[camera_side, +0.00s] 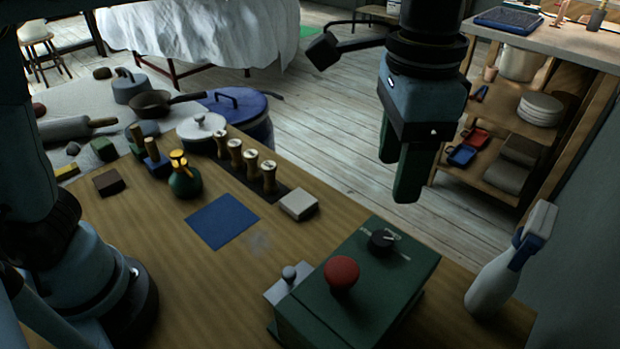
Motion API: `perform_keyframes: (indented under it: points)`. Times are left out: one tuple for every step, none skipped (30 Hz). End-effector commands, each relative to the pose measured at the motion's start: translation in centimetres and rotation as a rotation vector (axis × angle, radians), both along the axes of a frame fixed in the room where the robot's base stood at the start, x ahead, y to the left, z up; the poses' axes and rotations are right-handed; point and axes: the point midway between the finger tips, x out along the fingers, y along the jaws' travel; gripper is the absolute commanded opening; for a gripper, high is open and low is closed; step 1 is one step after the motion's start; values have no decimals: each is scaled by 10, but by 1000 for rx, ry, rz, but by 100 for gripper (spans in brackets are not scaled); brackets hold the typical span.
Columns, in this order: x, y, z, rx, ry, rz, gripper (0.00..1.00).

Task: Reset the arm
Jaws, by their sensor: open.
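My gripper (395,172) hangs at the upper right of the side view, pointing down. Its two green fingers are apart, with nothing between them. It appears raised in the air above the green box (350,290), which has a red button (341,272) and a black dial (382,241). The gripper touches nothing that I can see. The lower part of my arm stands at the left edge of the picture.
The wooden table (150,235) holds a blue square (222,221), a green bottle (185,182), a row of stamps (250,163), a pale block (299,204) and a spray bottle (496,278). Pans and blocks crowd the left back. Shelves (505,170) stand at the right.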

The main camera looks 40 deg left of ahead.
Motion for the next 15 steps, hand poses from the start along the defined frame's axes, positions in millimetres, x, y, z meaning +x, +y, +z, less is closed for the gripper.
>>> perform_keyframes:
  points:
    - [0,0,0,0,0,0,60]
    - [0,0,0,0,0,0,60]
    - [0,0,0,0,0,0,60]
    - [0,0,0,-1,-1,1,60]
    - [0,1,0,-1,-1,3,60]
    - [1,4,0,-4,-6,11,60]
    - [2,8,-1,-9,-11,19,60]
    - [3,13,-1,-14,-17,31,60]
    - [5,21,-1,-23,-29,51,60]
    - [7,29,-2,-32,-41,71,60]
    - [9,38,-2,-42,-55,93,60]
    - [11,51,-4,-57,-77,127,60]
    - [12,62,-5,-69,-96,154,60]
    - [13,74,-7,-82,-114,183,60]
    - [13,89,-10,-96,-141,221,60]
